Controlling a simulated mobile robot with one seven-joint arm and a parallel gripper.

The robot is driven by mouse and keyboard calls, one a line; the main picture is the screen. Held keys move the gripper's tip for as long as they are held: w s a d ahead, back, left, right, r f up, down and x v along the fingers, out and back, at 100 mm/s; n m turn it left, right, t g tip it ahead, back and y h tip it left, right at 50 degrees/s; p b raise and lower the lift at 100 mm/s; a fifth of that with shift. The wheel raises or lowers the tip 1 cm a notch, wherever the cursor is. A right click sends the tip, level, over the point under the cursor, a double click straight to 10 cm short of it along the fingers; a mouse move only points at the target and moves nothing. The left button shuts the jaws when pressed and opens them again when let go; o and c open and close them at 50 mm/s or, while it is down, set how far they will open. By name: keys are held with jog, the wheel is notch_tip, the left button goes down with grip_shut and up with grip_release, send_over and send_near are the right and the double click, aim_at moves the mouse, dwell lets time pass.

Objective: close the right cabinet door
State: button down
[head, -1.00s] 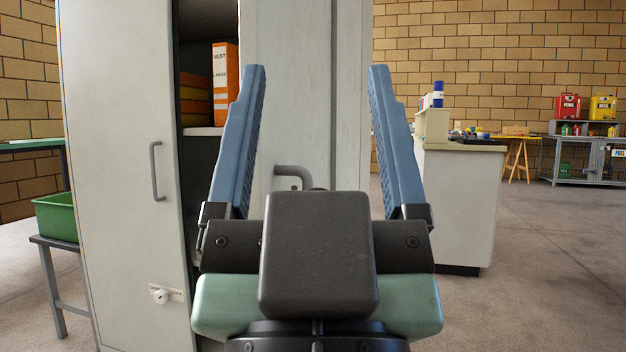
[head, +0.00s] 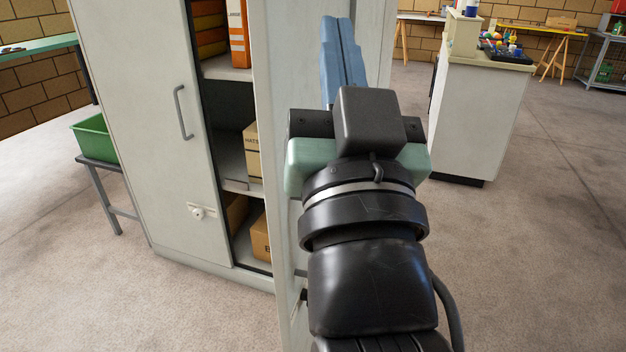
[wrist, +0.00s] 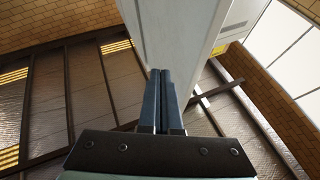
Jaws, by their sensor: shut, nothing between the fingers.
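The grey cabinet's right door (head: 285,60) stands ajar, leaving a tall gap beside the shut left door (head: 140,110). Its pale outer face is partly covered by my arm, and its handle is hidden. My gripper (head: 338,20) is in front of this door, with its blue fingers together and empty. In the wrist view my gripper (wrist: 161,72) points at a pale panel (wrist: 175,25), likely the door. I cannot tell whether the fingertips touch it.
Shelves inside hold an orange and white binder (head: 238,30) and cardboard boxes (head: 260,238). A green bin (head: 95,140) on a stand is at left. A white counter (head: 480,115) stands at right. The floor (head: 530,250) is clear at right.

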jog(key=w+d+f+m+g+y+p, duration=0.1)
jog(key=w+f+g, duration=0.2)
jog(key=f, duration=0.4)
jog(key=w+d+f+m+g+y, duration=0.1)
jog(key=w+d+f+g, duration=0.1)
jog(key=f, duration=0.5)
jog(key=s+d+f+m+g+y+p, duration=0.1)
jog(key=s+f+m+y, duration=0.2)
jog(key=f, duration=0.4)
jog(key=s+f+m+g+p, duration=0.1)
jog(key=s+f+m+p, duration=0.15)
jog(key=s+f, duration=0.4)
jog(key=s+d+f+m+g+y, duration=0.15)
jog(key=f+m, duration=0.25)
jog(key=f, duration=0.5)
jog(key=b, duration=0.1)
send_near(289, 283)
jog(key=w, duration=0.5)
jog(key=shift+a+f+y, duration=0.15)
jog(key=shift+a+y, duration=0.2)
jog(key=shift+a, duration=0.45)
jog(key=shift+w+a, duration=0.1)
jog(key=shift+a, duration=0.4)
